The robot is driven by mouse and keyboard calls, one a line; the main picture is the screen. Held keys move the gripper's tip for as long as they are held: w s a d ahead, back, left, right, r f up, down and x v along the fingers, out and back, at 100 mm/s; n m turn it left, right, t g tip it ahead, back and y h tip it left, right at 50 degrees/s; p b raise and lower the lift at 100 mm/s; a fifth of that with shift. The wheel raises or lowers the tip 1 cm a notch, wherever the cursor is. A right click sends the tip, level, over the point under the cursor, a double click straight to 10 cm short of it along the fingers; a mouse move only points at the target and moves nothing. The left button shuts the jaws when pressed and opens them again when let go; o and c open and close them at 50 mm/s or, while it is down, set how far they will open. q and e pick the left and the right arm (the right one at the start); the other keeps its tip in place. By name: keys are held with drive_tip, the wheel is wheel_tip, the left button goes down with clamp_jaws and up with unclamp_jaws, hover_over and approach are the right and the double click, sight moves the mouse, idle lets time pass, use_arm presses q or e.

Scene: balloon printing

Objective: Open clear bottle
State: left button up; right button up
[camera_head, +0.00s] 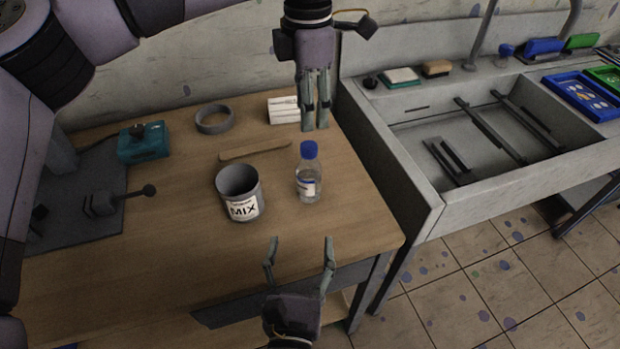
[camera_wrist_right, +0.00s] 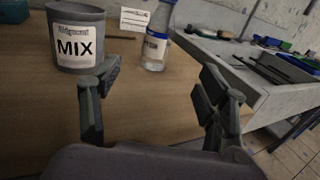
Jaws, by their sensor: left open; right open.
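The clear bottle (camera_head: 308,182) stands upright on the wooden table with its blue cap (camera_head: 309,150) on. In the right wrist view the bottle (camera_wrist_right: 155,48) stands ahead, between and beyond the fingers, its top cut off by the frame edge. My left gripper (camera_head: 315,127) points down above and just behind the cap, its fingers apart and empty; whether it touches the cap is hard to tell. My right gripper (camera_head: 299,240) is open and empty at the table's front edge, in front of the bottle. Its spread fingers (camera_wrist_right: 160,108) also show in the right wrist view.
A grey MIX cup (camera_head: 240,195) stands just left of the bottle. A grey sink (camera_head: 432,215) stands right of the table. Table between right gripper and bottle is clear.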

sight(308, 186)
drive_tip(key=shift+w+f, duration=0.65)
drive_tip(key=shift+w, duration=0.1)
drive_tip(key=w, duration=0.5)
drive_tip(key=w+d, duration=0.1)
drive_tip(key=w, duration=1)
drive_tip(key=shift+w+d+r, duration=0.1)
drive_tip(key=shift+w+d, duration=0.2)
drive_tip(key=shift+w, duration=0.1)
clamp_jaws()
